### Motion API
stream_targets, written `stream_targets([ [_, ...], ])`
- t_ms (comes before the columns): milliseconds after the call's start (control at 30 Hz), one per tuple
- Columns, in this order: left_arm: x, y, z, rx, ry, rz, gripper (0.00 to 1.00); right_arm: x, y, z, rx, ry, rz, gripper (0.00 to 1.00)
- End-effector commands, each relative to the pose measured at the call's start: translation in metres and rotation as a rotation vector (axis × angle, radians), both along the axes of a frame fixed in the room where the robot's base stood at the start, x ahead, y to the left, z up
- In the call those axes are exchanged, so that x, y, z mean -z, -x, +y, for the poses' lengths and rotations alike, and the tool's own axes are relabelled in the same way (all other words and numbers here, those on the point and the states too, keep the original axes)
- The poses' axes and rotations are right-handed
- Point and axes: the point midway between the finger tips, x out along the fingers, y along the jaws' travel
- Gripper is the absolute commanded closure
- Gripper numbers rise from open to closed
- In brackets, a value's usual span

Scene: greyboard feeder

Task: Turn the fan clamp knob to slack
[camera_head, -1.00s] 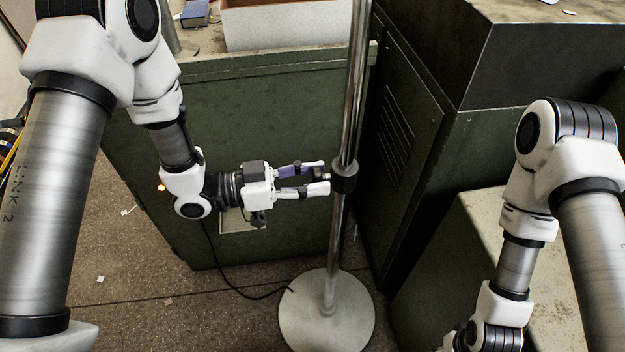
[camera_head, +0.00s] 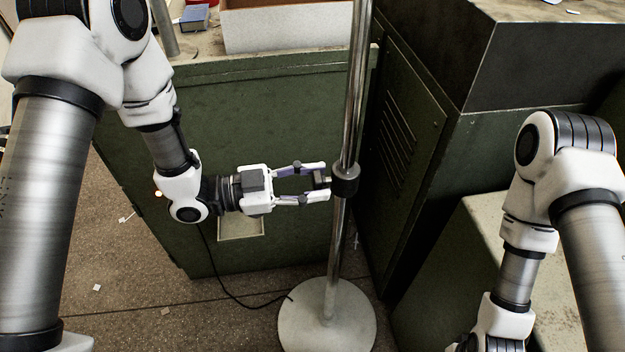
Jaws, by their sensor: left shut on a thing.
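The fan stand is a shiny metal pole (camera_head: 353,95) on a round pale base (camera_head: 327,318), standing upright on the floor. A black clamp collar (camera_head: 345,179) sits around the pole. The dark clamp knob (camera_head: 322,181) sticks out from the collar's left side. My left gripper (camera_head: 322,182) comes in from the left, level with the collar, with its fingertips shut on the knob from both sides. The fingertips partly hide the knob. My right arm shows at the right edge; its gripper is out of the picture.
A green cabinet (camera_head: 270,110) stands behind the pole, with a white box (camera_head: 288,27) and a blue box (camera_head: 194,17) on top. A louvred green cabinet (camera_head: 400,130) is close at the pole's right. A black cable (camera_head: 225,280) runs over the floor to the base.

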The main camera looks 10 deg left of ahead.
Motion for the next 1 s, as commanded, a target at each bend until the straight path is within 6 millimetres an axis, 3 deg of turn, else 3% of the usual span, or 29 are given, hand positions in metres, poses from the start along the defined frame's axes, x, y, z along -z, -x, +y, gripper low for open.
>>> stream_targets([
  [100, 0.0, 0.0, 0.0, 0.001, -0.001, -0.001, 0.96, 0.0, 0.0, 0.0, 0.0, 0.0, 0.0, 0.6],
  [133, 0.0, 0.0, 0.0, 0.001, -0.001, 0.0, 0.5, 0.0, 0.0, 0.0, 0.0, 0.0, 0.0, 0.6],
  [200, 0.0, 0.0, 0.0, 0.001, -0.001, 0.0, 0.35, 0.0, 0.0, 0.0, 0.0, 0.0, 0.0, 0.6],
  [567, 0.0, 0.001, 0.004, -0.002, 0.001, 0.002, 0.35, 0.0, 0.0, 0.0, 0.0, 0.0, 0.0, 0.6],
  [667, -0.001, 0.003, 0.015, -0.005, 0.003, 0.002, 0.35, 0.0, 0.0, 0.0, 0.0, 0.0, 0.0, 0.6],
  [1000, -0.001, 0.024, 0.079, -0.008, 0.006, -0.001, 0.35, 0.0, 0.0, 0.0, 0.0, 0.0, 0.0, 0.6],
])
